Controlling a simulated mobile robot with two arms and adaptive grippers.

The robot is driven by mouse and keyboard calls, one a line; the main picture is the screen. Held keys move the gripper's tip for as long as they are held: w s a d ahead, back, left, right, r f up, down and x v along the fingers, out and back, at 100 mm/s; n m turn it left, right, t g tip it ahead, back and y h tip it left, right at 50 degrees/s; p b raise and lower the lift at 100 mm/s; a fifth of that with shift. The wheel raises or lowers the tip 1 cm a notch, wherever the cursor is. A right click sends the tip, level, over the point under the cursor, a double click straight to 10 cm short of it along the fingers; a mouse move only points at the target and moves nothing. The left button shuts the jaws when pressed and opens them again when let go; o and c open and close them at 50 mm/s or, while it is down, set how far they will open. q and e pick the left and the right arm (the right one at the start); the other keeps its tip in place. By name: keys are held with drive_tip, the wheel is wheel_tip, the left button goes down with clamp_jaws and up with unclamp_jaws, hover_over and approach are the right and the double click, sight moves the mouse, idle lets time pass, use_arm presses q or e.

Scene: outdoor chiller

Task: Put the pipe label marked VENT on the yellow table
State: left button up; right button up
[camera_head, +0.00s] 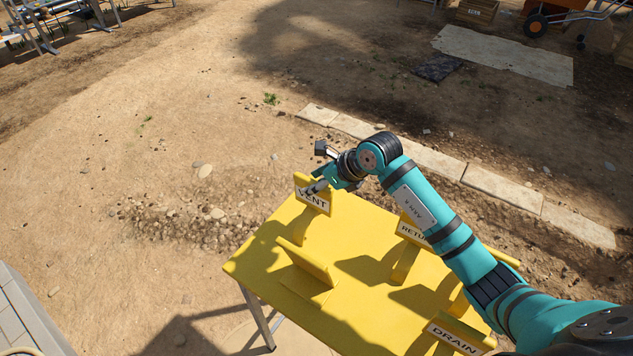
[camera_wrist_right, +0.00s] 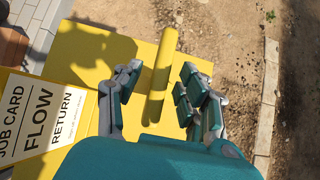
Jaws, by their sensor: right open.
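The yellow pipe label marked VENT (camera_head: 314,199) stands upright on the yellow table (camera_head: 345,225), near its far corner in the head view. My right gripper (camera_head: 322,181) is at this label, with its fingers at the upper part. In the right wrist view, my right gripper (camera_wrist_right: 159,72) is open. A narrow yellow piece, which looks like the VENT label seen from above (camera_wrist_right: 161,60), stands between the fingers with gaps on both sides. My left gripper is not in view.
Labels marked RETURN (camera_head: 412,233) and DRAIN (camera_head: 453,340) stand on the same table, near my arm. A yellow board (camera_head: 305,264) stands turned away at the left. The wrist view shows a job card (camera_wrist_right: 42,120) reading FLOW and RETURN. Open dirt surrounds the table.

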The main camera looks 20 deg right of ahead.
drive_tip(key=shift+r, duration=0.15)
drive_tip(key=shift+s+d+r, duration=0.1)
drive_tip(key=shift+d+r, duration=0.05)
drive_tip(key=b+v, duration=0.2)
drive_tip(key=v, duration=0.9)
drive_tip(key=shift+r, duration=0.25)
drive_tip(key=shift+s, duration=0.15)
